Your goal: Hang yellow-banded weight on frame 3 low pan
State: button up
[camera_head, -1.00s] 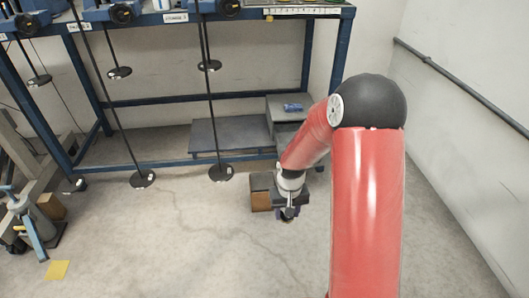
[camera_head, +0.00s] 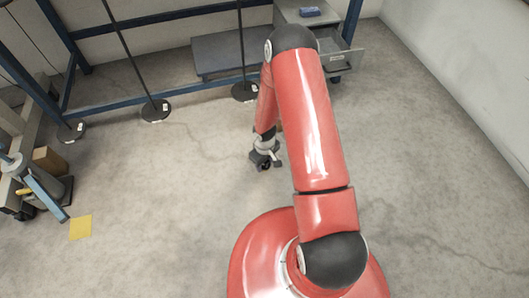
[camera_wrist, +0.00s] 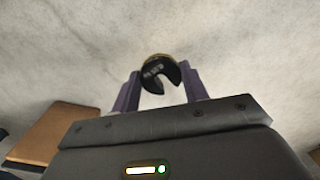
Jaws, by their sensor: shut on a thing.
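The weight (camera_wrist: 158,78) is a black slotted disc with a thin yellowish edge at its top, seen in the wrist view. My gripper (camera_wrist: 160,88) is shut on it, with a purple finger on each side. In the head view my gripper (camera_head: 265,163) is above bare floor, in front of the blue frames, and the weight is hard to make out there. Black low pans hang on rods near the floor: a left one (camera_head: 72,132), a middle one (camera_head: 155,110) and a right one (camera_head: 245,91). My gripper is apart from them. No frame number is readable now.
A grey cabinet (camera_head: 300,14) with an open drawer (camera_head: 342,57) stands at the back right, beside a low grey platform (camera_head: 218,56). A brown box (camera_head: 50,160) and a blue-handled stand (camera_head: 40,190) are at left. A brown block (camera_wrist: 62,132) shows in the wrist view.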

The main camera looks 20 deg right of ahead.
aim_at(263, 176)
jog(key=shift+a+f+b, duration=0.15)
jog(key=shift+f+b, duration=0.85)
jog(key=shift+f, duration=0.7)
jog(key=shift+a+f+b, duration=0.1)
jog(key=shift+f+b, duration=0.85)
jog(key=shift+f, duration=0.7)
jog(key=shift+f+b, duration=0.45)
jog(key=shift+b, duration=0.05)
jog(key=o, duration=1)
jog(key=shift+o, duration=0.2)
notch_tip(263, 176, up, 8)
jog(key=p, duration=0.2)
jog(key=shift+f, duration=0.1)
